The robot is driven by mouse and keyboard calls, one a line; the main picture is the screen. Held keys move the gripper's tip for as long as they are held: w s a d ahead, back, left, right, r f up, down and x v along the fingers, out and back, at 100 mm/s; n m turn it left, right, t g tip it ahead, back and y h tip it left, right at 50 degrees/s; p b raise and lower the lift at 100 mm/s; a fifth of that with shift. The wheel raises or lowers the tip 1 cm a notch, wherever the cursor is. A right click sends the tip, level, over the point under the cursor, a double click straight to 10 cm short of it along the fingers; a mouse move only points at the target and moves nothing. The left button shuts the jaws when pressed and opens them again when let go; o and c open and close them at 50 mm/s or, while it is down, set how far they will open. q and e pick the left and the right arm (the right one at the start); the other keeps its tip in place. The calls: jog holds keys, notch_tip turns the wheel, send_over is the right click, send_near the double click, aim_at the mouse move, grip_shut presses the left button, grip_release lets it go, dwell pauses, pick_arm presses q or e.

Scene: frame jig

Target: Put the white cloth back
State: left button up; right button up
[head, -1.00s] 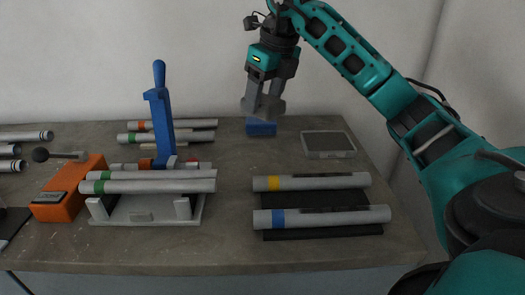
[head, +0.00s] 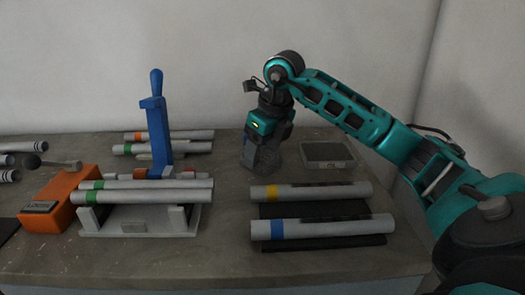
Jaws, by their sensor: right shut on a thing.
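My right gripper (head: 262,160) reaches down at the back middle of the table, left of the grey tray. It is shut on a small greyish piece, which I take to be the white cloth (head: 268,163); it looks dull grey in this light and is partly hidden by the fingers. The gripper and this piece cover the spot where a blue block stood at the back of the table. I cannot tell whether the piece touches the block or the table. My left gripper is out of view.
A grey tray (head: 327,154) stands close right of the gripper. In front lie tubes with yellow (head: 312,192) and blue (head: 322,229) bands. A blue upright clamp (head: 157,125), a white jig (head: 138,222) with green-banded tubes, and an orange block (head: 60,199) stand left.

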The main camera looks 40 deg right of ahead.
aim_at(273, 159)
jog(key=shift+f, duration=0.2)
jog(key=o, duration=1)
jog(key=p+v, duration=0.2)
jog(key=v, duration=1)
jog(key=shift+r, duration=0.25)
jog(key=shift+f, duration=0.1)
